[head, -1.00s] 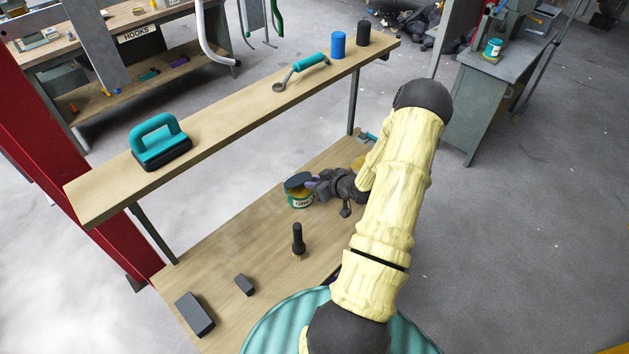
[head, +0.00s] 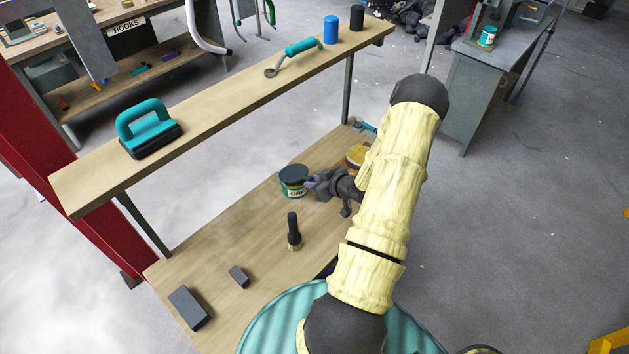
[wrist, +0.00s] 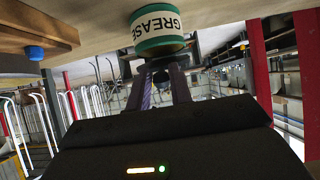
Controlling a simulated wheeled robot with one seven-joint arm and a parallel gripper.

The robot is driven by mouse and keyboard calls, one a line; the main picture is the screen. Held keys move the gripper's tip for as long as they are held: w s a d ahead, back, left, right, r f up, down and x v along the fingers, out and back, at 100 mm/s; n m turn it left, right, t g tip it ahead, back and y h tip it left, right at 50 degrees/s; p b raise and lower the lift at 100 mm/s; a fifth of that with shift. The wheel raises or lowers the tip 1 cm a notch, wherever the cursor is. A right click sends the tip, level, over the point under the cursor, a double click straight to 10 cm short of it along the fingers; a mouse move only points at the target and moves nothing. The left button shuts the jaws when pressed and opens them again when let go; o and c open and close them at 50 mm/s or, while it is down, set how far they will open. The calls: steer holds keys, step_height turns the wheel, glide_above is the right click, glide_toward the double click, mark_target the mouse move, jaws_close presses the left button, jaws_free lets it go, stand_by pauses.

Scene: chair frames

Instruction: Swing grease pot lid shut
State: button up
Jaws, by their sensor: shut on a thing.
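The grease pot (head: 293,189), a small green tin with a white label, stands on the lower bench board. Its dark lid (head: 293,172) lies over the top and looks about level; a small gap cannot be ruled out. My gripper (head: 312,183) is at the pot's right side, at lid height, shut on the lid's edge. In the wrist view the pot (wrist: 157,28) appears upside down, with the fingertips (wrist: 161,76) close together at its lid end. The exact contact is small and partly hidden.
A dark-handled brush (head: 293,231) stands in front of the pot, with two grey blocks (head: 188,307) (head: 238,277) nearer the front left. A raised shelf (head: 225,105) with tools runs along the left.

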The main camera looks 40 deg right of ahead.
steer(key=shift+f, duration=0.1)
steer(key=shift+s+f+b, duration=0.25)
steer(key=shift+f+b, duration=0.55)
steer(key=shift+f, duration=0.15)
steer(key=shift+s+f+b, duration=0.2)
steer(key=shift+f+b, duration=0.55)
steer(key=shift+f, duration=0.2)
steer(key=o, duration=0.9)
steer(key=shift+r, duration=0.1)
steer(key=b+v, duration=0.1)
steer(key=v, duration=1.6)
steer(key=shift+s+b, duration=0.25)
steer(key=shift+b, duration=0.1)
